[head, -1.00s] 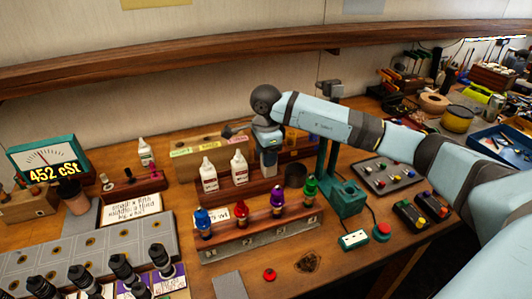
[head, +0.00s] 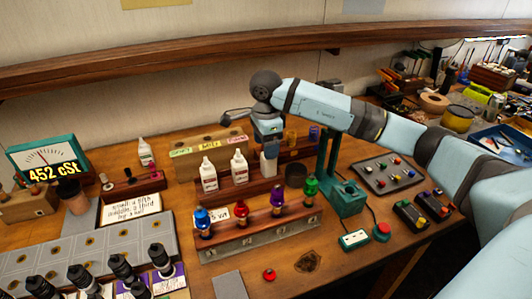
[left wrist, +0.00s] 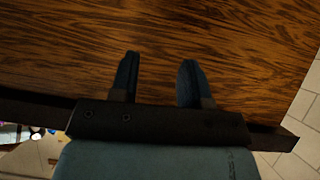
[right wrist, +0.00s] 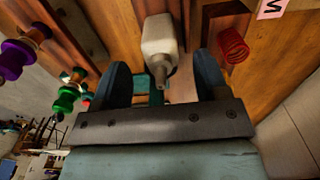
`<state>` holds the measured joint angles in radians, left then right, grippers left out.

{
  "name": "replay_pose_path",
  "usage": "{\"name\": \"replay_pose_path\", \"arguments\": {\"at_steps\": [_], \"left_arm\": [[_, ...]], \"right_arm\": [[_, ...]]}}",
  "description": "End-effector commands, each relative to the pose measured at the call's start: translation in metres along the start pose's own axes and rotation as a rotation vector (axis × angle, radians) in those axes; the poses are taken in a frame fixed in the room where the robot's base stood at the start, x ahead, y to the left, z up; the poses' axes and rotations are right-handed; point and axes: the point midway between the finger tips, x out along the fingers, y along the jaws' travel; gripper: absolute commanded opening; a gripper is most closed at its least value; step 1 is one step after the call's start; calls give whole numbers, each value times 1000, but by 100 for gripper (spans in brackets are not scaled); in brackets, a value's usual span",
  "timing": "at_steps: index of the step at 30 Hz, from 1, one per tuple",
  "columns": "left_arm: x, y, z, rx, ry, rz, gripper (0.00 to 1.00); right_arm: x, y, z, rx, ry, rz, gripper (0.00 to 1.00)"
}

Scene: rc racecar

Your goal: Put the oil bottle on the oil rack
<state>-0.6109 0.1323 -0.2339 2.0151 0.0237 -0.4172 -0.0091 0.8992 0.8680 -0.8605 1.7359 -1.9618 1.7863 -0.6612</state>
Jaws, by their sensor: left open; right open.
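A third white bottle (head: 146,153) stands farther left. My right gripper (head: 270,172) points down just right of the pair. In the right wrist view a white bottle (right wrist: 160,45) shows beyond and between the open fingers (right wrist: 165,85), nozzle towards me; I cannot tell which bottle it is. My left gripper (left wrist: 158,80) is open and empty over bare wood.
A rack of coloured shocks (head: 260,232) stands in front of the bottles. A red spring (right wrist: 233,45) shows in the right wrist view. A viscosity meter (head: 45,158) is at left.

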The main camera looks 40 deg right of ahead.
Motion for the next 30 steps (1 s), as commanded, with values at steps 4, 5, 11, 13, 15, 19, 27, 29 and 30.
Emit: {"name": "replay_pose_path", "arguments": {"at_steps": [4, 5, 11, 13, 15, 19, 27, 29, 30], "left_arm": [[2, 0, 3, -3, -2, 0, 43], [2, 0, 4, -4, -3, 1, 43], [3, 0, 4, -7, -3, 1, 43], [3, 0, 4, -7, -3, 1, 43], [3, 1, 3, -8, -3, 1, 43], [3, 1, 3, -8, -3, 1, 43], [3, 1, 2, -8, -3, 1, 43], [3, 1, 2, -8, -2, 1, 43], [3, 1, 2, -8, -2, 1, 43]], "right_arm": [[-35, -1, 0, -1, 0, -5, 68], [-41, -1, 0, -1, 0, -5, 68], [-74, 0, 0, 0, 0, -1, 68], [-81, 0, 0, 0, 0, -2, 68], [-85, 0, 0, 0, 0, -1, 68], [-87, 0, 0, -1, 1, 1, 68], [-87, 0, 0, -1, 1, 1, 68], [-87, 0, 0, -1, 0, 1, 68], [-87, 0, 0, -1, 0, 1, 68]]}}
